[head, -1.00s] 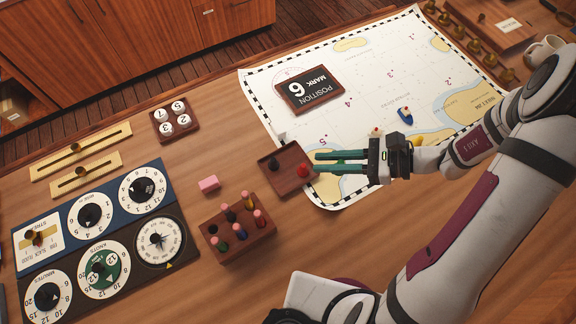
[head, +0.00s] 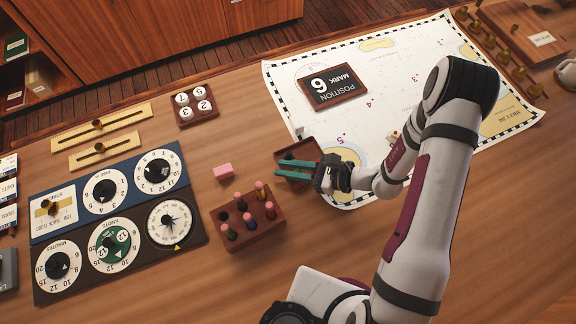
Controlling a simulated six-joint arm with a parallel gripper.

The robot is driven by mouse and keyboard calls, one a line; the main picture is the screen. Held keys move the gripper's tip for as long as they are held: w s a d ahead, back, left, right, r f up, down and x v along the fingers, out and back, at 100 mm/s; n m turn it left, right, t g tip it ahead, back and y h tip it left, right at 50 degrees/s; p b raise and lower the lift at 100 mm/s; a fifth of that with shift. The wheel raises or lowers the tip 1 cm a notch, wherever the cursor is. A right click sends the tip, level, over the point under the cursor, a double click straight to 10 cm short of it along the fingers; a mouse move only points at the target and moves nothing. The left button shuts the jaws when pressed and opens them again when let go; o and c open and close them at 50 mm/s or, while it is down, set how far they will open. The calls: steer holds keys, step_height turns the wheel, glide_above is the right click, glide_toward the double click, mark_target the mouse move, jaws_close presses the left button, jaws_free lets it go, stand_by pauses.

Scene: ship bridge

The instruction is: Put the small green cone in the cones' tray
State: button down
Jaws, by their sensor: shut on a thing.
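The small dark brown tray (head: 281,150) stands at the left edge of the chart, with a dark piece (head: 288,156) in it. My gripper (head: 294,170) is over the tray's near side, its two teal fingers pointing left. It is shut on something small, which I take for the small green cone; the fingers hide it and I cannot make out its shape. No green cone shows clearly elsewhere. The fingers and wrist cover part of the tray, including where a red cone stood. Whether the held thing touches the tray cannot be told.
A wooden block with several coloured pegs (head: 226,216) stands close in front of the tray. A pink block (head: 223,170) lies to its left. A Position Mark 6 plaque (head: 333,86) lies on the chart (head: 415,60). Dial panels (head: 110,190) fill the left.

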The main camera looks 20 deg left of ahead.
steer(key=shift+f, duration=0.25)
